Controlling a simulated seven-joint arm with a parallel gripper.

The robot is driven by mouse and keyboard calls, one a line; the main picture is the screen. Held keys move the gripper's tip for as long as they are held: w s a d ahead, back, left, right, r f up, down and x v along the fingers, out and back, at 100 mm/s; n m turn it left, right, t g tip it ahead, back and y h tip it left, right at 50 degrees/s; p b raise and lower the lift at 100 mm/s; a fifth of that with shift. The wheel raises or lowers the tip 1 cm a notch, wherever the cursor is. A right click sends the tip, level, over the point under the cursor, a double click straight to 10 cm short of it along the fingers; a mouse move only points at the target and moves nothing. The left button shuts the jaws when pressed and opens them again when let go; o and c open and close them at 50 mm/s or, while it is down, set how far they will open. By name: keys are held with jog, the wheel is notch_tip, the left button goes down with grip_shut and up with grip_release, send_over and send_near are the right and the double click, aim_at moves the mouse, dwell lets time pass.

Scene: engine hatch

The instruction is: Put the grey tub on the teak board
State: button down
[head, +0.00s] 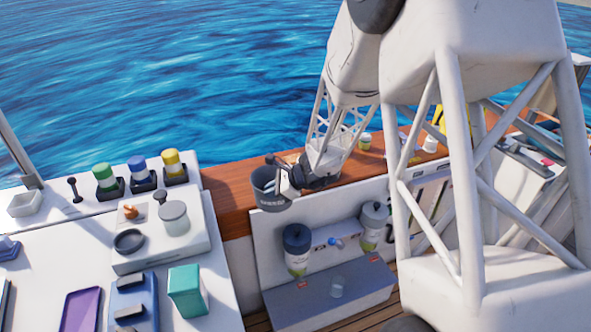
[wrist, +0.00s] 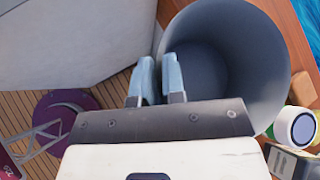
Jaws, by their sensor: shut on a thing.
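The grey tub (head: 268,195) is a round open-topped bucket with small dark lettering on its side. My gripper (head: 286,176) is shut on its rim at the right side. In the wrist view the tub (wrist: 235,50) opens toward the camera and looks empty, with my two pale blue fingertips (wrist: 158,80) at its left wall. The teak board (head: 232,193) is a long brown wooden strip beside the water. The tub overlaps its front edge in the head view; whether they touch cannot be told. Orange-brown wood (wrist: 282,118) shows under and beside the tub in the wrist view.
A green-and-white jar (head: 365,142) and other small items stand farther right along the wood. A white panel with two lidded canisters (head: 297,248) is below the tub. The white counter at left carries bottles, a purple tray (head: 80,309) and a teal box (head: 187,290).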

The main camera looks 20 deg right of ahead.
aim_at(261, 174)
jog(key=w+f, duration=0.1)
jog(key=w, duration=1.4)
jog(key=shift+w+d+f, duration=0.2)
jog(key=shift+w+d, duration=0.15)
jog(key=shift+f, duration=0.1)
jog(key=shift+f, duration=1.75)
jog(key=c, duration=1.2)
grip_release()
jog(key=v, duration=1.2)
jog(key=shift+s, duration=0.1)
